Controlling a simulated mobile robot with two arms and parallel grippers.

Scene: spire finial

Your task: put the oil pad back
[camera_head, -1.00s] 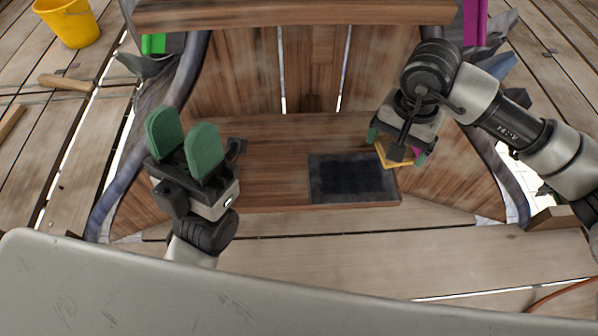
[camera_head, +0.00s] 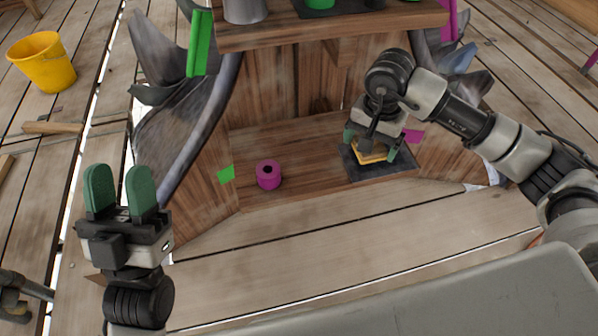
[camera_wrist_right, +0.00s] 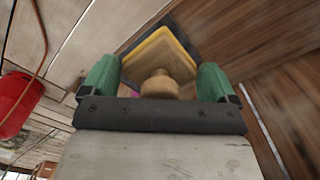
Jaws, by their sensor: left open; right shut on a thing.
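The oil pad (camera_head: 372,156) is a yellow-edged square pad; the right wrist view shows its tan face and round wooden knob (camera_wrist_right: 159,85). My right gripper (camera_head: 370,147) is shut on the oil pad, with green fingers on either side of it. The pad is over the dark square mat (camera_head: 398,171) on the low wooden shelf. I cannot tell whether pad and mat touch. My left gripper (camera_head: 120,190) is open and empty, at the left, away from the shelf.
A magenta ring-like cylinder (camera_head: 268,175) stands on the low shelf, left of the mat. An upper wooden shelf (camera_head: 330,30) overhangs it, holding a grey container (camera_head: 245,10). A yellow bucket (camera_head: 44,62) stands far left. The planks in front are clear.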

